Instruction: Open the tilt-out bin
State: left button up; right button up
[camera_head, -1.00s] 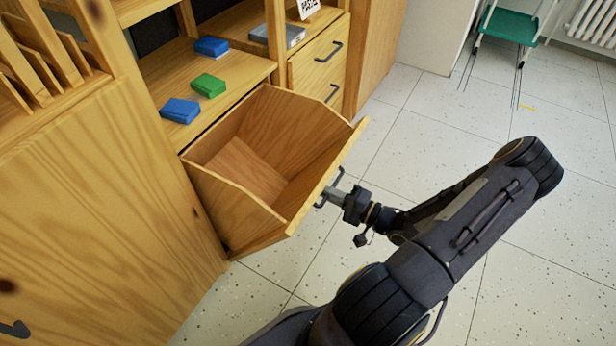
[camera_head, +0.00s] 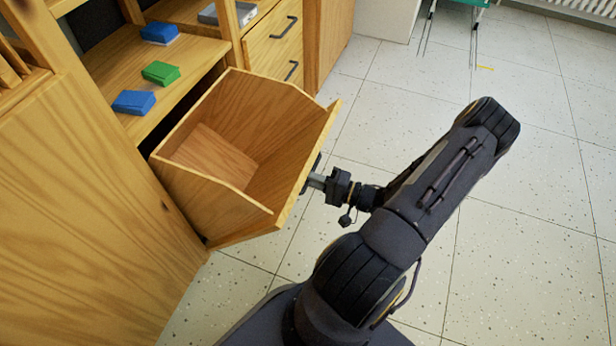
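The tilt-out bin (camera_head: 215,197) is a light wooden box with angled side walls, tilted well out from the wooden cabinet. Its inside is visible and looks empty. My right gripper (camera_head: 314,181) is at the outer face of the bin's front panel, at the dark handle (camera_head: 313,163). Its fingers appear shut on the handle, though the front panel's edge partly hides the contact. My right arm reaches in from the bottom of the view. My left gripper is not in view.
Two blue blocks (camera_head: 134,102) and a green block (camera_head: 161,73) lie on the shelf above the bin. Closed drawers (camera_head: 272,50) stand beyond the bin. The tiled floor (camera_head: 520,190) to the right is clear, with a green-seated chair at the top edge.

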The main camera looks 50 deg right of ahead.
jog(key=p+v, duration=0.2)
jog(key=v, duration=0.5)
jog(key=shift+s, duration=0.3)
jog(key=shift+s+d, duration=0.1)
